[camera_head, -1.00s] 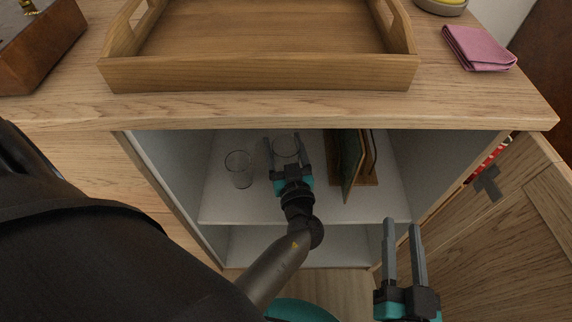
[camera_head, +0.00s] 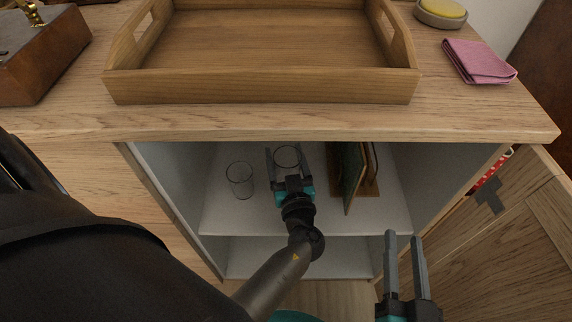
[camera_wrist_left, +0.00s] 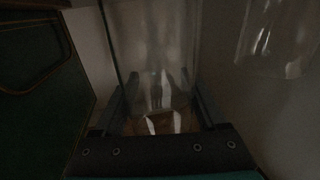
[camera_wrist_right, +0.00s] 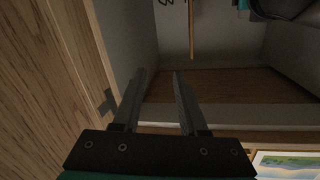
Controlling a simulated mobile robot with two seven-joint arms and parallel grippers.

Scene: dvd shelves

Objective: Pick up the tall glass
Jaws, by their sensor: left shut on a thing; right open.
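A clear glass (camera_head: 287,156) stands inside the cabinet, between the fingers of my left gripper (camera_head: 287,168). In the left wrist view the same glass (camera_wrist_left: 158,50) fills the space between the fingers, and my left gripper (camera_wrist_left: 160,105) is shut on it. A second clear glass (camera_head: 240,180) stands to the left on the same shelf; part of it shows in the left wrist view (camera_wrist_left: 280,35). My right gripper (camera_head: 405,262) is open and empty outside the cabinet by the open door; it also shows in the right wrist view (camera_wrist_right: 160,100).
The cabinet shelf (camera_head: 330,215) also holds upright boards in a wooden rack (camera_head: 369,186), just right of my left gripper. The countertop (camera_head: 300,121) overhangs the opening, with a wooden tray (camera_head: 260,92) on it. The cabinet door (camera_head: 525,245) stands open at right.

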